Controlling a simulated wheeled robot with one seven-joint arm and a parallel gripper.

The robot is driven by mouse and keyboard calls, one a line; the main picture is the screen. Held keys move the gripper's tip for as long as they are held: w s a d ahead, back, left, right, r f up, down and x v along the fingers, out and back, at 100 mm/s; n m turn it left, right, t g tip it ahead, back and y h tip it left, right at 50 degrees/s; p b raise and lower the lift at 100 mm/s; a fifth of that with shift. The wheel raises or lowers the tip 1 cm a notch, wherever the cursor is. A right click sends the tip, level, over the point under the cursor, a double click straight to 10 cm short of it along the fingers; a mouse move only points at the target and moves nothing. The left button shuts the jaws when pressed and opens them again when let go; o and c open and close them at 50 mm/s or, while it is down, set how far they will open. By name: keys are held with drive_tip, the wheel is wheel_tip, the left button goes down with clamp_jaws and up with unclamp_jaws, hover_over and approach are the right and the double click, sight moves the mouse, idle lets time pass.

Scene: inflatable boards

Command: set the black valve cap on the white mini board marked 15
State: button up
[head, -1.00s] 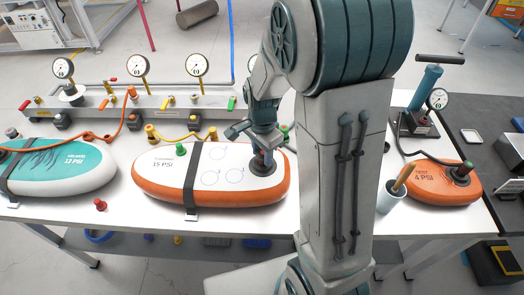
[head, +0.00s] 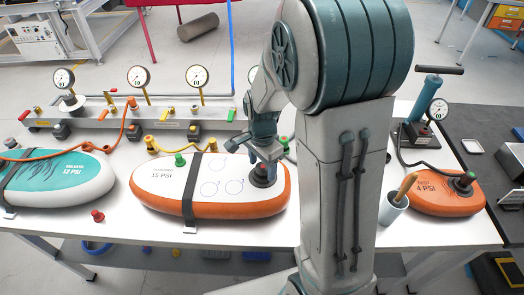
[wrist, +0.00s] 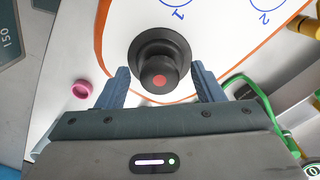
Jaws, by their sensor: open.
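The white mini board (head: 165,185) has an orange side and reads 15 PSI; it lies on the white table in the head view. The black valve cap (wrist: 158,82), with a red dot on its top, stands in the dark round valve seat (wrist: 140,47) at the board's right end. It also shows in the head view as a dark knob (head: 262,171), partly hidden by the fingers. My gripper (wrist: 160,72) is open, with one finger on each side of the cap and visible gaps between. In the head view my gripper (head: 265,155) is low over the valve.
A red cap (head: 97,215) lies on the table. A teal board (head: 70,175) is left, an orange board (head: 440,197) and a cup (head: 393,212) right. Gauges stand behind.

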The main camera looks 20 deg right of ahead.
sight(263, 169)
wheel_tip(263, 169, up, 13)
drive_tip(key=shift+b, duration=0.3)
drive_tip(key=shift+s+r, duration=0.1)
drive_tip(key=shift+s, duration=0.05)
idle(0.3)
drive_tip(key=s+n+t, duration=0.3)
drive_tip(key=s+n, duration=1)
drive_tip(key=s, duration=0.1)
drive_tip(key=shift+d, duration=0.15)
drive_tip(key=shift+c, duration=0.3)
